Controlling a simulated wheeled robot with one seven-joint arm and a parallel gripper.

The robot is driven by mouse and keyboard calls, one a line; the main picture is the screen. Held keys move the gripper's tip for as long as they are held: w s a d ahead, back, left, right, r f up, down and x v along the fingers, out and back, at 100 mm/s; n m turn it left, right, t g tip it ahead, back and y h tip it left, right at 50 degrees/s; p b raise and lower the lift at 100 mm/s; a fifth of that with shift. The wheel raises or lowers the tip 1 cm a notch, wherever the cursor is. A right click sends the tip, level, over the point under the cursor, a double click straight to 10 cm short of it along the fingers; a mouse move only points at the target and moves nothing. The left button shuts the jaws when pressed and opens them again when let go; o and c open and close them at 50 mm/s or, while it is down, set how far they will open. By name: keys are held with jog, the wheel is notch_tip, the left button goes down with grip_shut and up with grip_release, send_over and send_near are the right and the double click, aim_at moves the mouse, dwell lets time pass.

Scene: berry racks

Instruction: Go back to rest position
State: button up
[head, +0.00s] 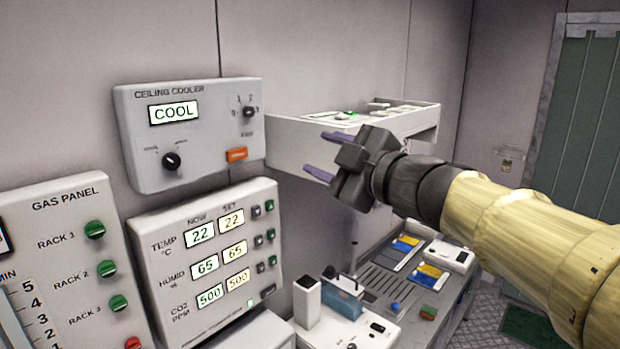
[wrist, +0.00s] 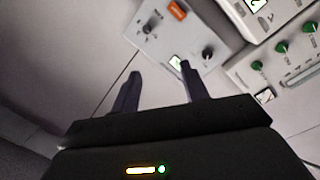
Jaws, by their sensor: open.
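My gripper (head: 318,155) is open and empty in the head view, at the end of my arm reaching in from the right. Its two purple-grey fingers are apart and point left toward the wall panels. It hangs in front of the white wall shelf, to the right of the ceiling cooler panel (head: 190,180). In the wrist view, both fingers of my gripper (wrist: 160,88) show with a clear gap and nothing between them. The ceiling cooler panel also shows there (wrist: 210,14), beyond the fingertips. I cannot tell how far the fingertips are from it.
The climate panel (head: 163,243) and gas panel (head: 62,190) are on the wall at the left. The white shelf (head: 290,132) juts out behind my gripper. Below is a bench (head: 375,283) with a blue-topped device (head: 342,296). A green door (head: 583,110) stands at right.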

jog(key=w+d+f+m+h, duration=0.1)
jog(key=d+f+m+h, duration=0.25)
jog(key=f, duration=0.35)
jog(key=w+d+f+m+g+h, duration=0.1)
jog(key=d+f+m+h, duration=0.2)
jog(key=f+m, duration=0.3)
jog(key=w+d+f+m+h, duration=0.1)
jog(key=d+f+m+h, duration=0.25)
jog(key=f, duration=0.45)
jog(key=s+d+f+m+g+h, duration=0.1)
jog(key=s+f+m+g, duration=0.4)
jog(key=s+f+g, duration=0.5)
jog(key=s+d+f, duration=0.1)
jog(key=s+f, duration=0.7)
jog(key=f, duration=0.4)
jog(key=shift+s+d+f+m+h+b, duration=0.2)
jog(key=shift+d+m+h+b, duration=0.1)
jog(key=shift+b, duration=0.1)
jog(key=shift+w, duration=0.25)
jog(key=shift+s+d, duration=0.1)
jog(key=shift+s, duration=0.05)
jog(key=shift+c, duration=1)
